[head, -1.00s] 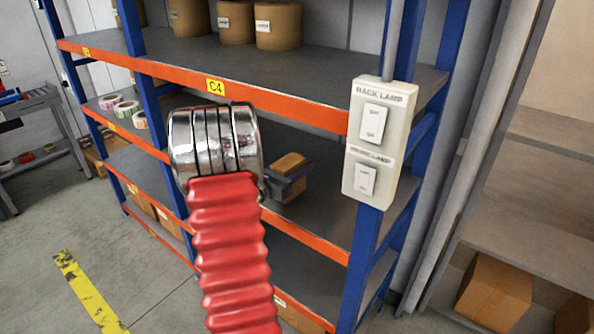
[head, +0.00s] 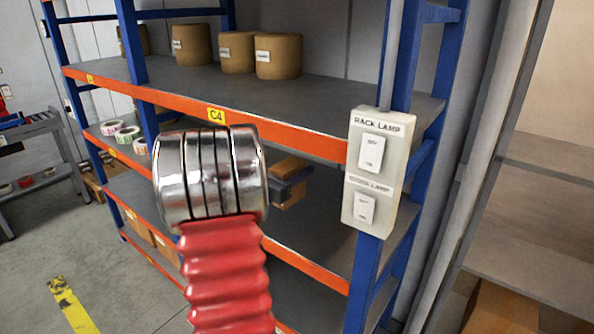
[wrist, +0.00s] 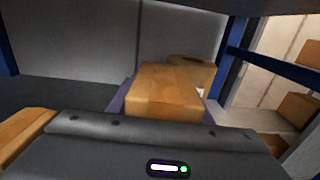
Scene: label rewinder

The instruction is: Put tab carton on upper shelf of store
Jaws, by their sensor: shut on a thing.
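The tab carton, a small brown box (head: 288,167), shows in the head view behind my chrome and red arm, just below the orange front beam of the upper shelf (head: 335,97). My gripper (head: 291,187) is dark grey and shut on the carton. In the wrist view the carton (wrist: 165,88) stands out beyond the dark gripper body, with a purplish finger (wrist: 122,98) at its left side. The other finger is mostly hidden. Whether the carton touches a shelf cannot be told.
Several brown rolls (head: 278,57) stand at the back of the upper shelf; its front right looks clear. A C4 tag (head: 216,115) marks the beam. A blue post with the lamp switch box (head: 374,170) stands at right. Tape rolls (head: 127,134) lie on the shelf below.

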